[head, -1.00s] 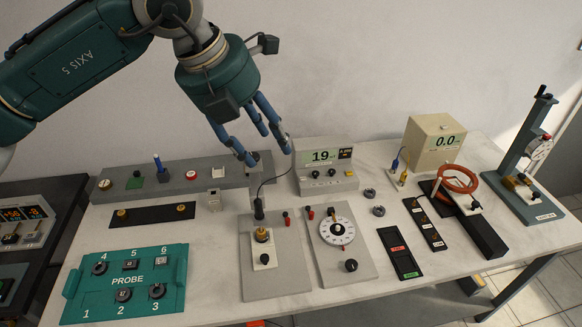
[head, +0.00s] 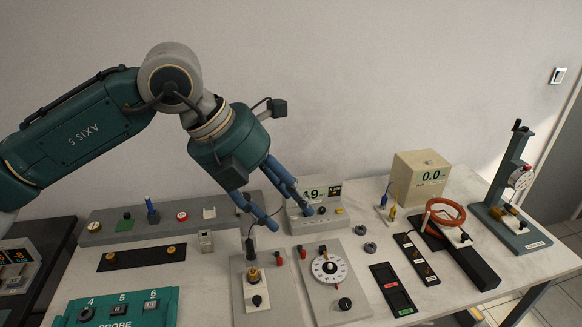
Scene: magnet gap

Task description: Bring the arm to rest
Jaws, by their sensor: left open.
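My left gripper (head: 293,221) comes in from the upper left on its green arm. Its blue fingers are spread and empty. They hang in front of the display meter (head: 335,212) and hide part of its readout. A dark upright probe (head: 249,246) with a thin cable stands over the brass post on a grey plate (head: 284,300), just below the fingers in the picture. I see no contact between fingers and probe. My right gripper is out of view.
A dial plate (head: 312,290) stands right of the grey plate. The teal probe tray (head: 165,318) is cut off at the lower left. At the right are a beige box reading 0.0 (head: 405,180), an orange coil (head: 446,211) and a green gauge stand (head: 505,190).

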